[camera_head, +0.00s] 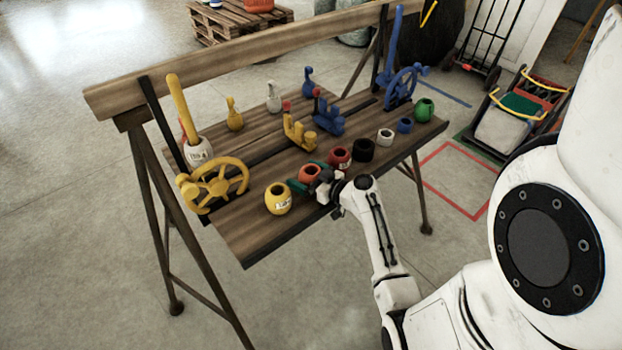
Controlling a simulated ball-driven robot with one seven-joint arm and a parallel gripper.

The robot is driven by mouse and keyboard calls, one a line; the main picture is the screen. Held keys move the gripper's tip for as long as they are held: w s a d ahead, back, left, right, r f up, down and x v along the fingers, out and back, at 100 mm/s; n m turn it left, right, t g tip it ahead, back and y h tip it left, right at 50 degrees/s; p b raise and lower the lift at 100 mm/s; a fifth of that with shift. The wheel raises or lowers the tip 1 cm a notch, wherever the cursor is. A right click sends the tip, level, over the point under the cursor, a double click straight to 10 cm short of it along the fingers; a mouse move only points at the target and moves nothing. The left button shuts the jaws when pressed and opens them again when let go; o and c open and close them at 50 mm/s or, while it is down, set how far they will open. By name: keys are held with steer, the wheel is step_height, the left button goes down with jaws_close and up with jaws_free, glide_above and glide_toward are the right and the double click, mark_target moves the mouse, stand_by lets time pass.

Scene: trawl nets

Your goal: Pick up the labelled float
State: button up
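A row of small round floats with holes in the top stands along the near edge of a wooden bench. A yellow float (278,199) with a white label is at the row's left end. An orange float (310,173) is to its right, and a dark red float (340,158) with pale marks follows. My gripper (308,176) reaches in from the right at the orange float. Its green fingers are apart, one on each side of that float. Whether they touch it is too small to tell. The orange float appears to be at bench level.
Black (363,150), white (385,136), blue (404,125) and green (425,110) floats continue right. Behind stand a yellow handwheel (214,182), yellow (298,132) and blue (328,117) fittings, a blue handwheel (402,87) and several bottle-shaped pieces. Bare bench (243,228) lies left of the yellow float.

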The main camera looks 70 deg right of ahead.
steer(key=c, duration=0.8)
steer(key=shift+r, duration=0.1)
steer(key=shift+c, duration=0.2)
